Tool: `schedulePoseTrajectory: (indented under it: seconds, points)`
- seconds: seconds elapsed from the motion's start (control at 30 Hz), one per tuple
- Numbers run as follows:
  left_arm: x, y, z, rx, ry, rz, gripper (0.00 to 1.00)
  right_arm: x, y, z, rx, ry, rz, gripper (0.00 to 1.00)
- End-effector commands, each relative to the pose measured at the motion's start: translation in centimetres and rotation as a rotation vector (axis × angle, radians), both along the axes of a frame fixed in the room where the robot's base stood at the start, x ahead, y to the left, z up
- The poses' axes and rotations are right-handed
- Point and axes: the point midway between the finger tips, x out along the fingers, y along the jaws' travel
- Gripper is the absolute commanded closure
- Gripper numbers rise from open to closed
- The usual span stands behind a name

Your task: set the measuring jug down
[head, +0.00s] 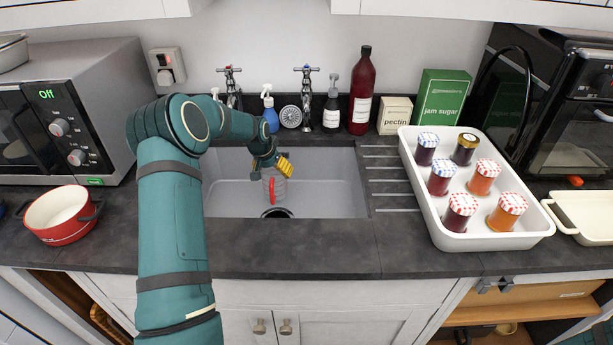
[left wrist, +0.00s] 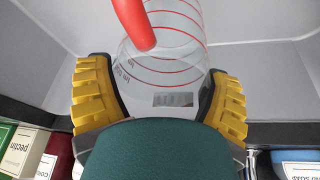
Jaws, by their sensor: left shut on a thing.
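The measuring jug (head: 274,190) is clear, with a red handle and red ring markings. It is in the sink area in the head view, above or in the grey sink basin (head: 330,190). My left gripper (head: 277,164) is shut on it from above. In the left wrist view, the yellow-padded fingers (left wrist: 160,100) sit on both sides of the jug (left wrist: 185,50), with the red handle between them. I cannot tell whether the jug's base touches the basin floor. My right gripper is not in view.
A white tray (head: 428,216) with several jam jars stands right of the sink. A red pot (head: 62,224) and a microwave (head: 72,110) are on the left. Taps, bottles and boxes line the back. The front worktop (head: 300,255) and the ridged drainer are clear.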

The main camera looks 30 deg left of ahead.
Motion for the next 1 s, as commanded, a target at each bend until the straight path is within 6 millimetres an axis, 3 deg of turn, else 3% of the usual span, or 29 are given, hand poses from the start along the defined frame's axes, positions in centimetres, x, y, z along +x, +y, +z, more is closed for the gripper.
schedulePoseTrajectory:
  seconds: [0.2, 0.43, 0.63, 0.9, 1.0]
  points:
    - [4.4, -3.6, -0.1, 0.0, -0.001, -0.004, 0.62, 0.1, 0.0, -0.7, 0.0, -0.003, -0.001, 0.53]
    - [7.8, -6.2, -0.1, 0.0, -0.001, 0.0, 0.62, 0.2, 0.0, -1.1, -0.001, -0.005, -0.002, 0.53]
    - [8.7, -6.9, -0.2, 0.001, 0.001, 0.0, 0.62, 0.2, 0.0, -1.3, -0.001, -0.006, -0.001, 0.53]
    - [8.6, -6.9, -3.4, -0.001, 0.002, 0.002, 0.62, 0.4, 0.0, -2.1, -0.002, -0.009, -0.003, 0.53]
    - [8.7, -6.9, -3.6, 0.0, 0.0, 0.001, 0.62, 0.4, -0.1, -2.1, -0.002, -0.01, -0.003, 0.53]
